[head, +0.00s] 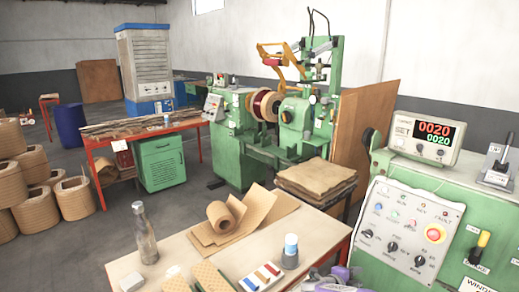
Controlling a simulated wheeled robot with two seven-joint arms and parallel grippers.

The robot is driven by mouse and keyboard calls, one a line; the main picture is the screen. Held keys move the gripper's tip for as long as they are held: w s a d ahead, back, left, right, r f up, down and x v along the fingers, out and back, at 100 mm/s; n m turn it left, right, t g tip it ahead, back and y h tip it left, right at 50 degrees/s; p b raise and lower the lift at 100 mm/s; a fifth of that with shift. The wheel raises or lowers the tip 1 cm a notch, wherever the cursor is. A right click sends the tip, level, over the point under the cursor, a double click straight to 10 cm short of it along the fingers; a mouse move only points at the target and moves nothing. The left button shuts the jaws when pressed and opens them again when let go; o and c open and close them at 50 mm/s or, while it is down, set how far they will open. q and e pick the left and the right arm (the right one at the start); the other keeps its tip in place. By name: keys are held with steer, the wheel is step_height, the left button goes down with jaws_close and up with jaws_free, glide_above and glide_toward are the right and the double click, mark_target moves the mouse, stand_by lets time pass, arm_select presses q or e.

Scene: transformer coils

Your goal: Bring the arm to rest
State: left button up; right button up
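Part of my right gripper (335,281) shows at the bottom edge, grey with purple, low in front of the wooden table (330,236). Most of it is cut off by the frame, so I cannot tell whether its fingers are open or shut. I see nothing held in it. My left gripper is not in view.
A green control panel (410,228) stands close at right. The green winding machine (245,135) is behind.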

steer(key=s+a+f+n+y, duration=0.6)
steer(key=s+a+f+n, duration=0.15)
steer(key=f, duration=0.35)
steer(key=s+a+f+n+y, duration=0.55)
steer(key=s+f+n, duration=0.2)
steer(key=f, duration=0.35)
steer(key=s+a+f+n+g+y, duration=0.2)
steer(key=s+a+n+g, duration=0.1)
steer(key=s, duration=0.8)
steer(key=s+a+f+n+g+y, duration=0.2)
steer(key=s+a+n+g, duration=0.2)
steer(key=s, duration=0.7)
steer(key=shift+s+a+f+y+p, duration=0.3)
steer(key=shift+s+a+f+y, duration=0.05)
steer(key=shift+a, duration=0.45)
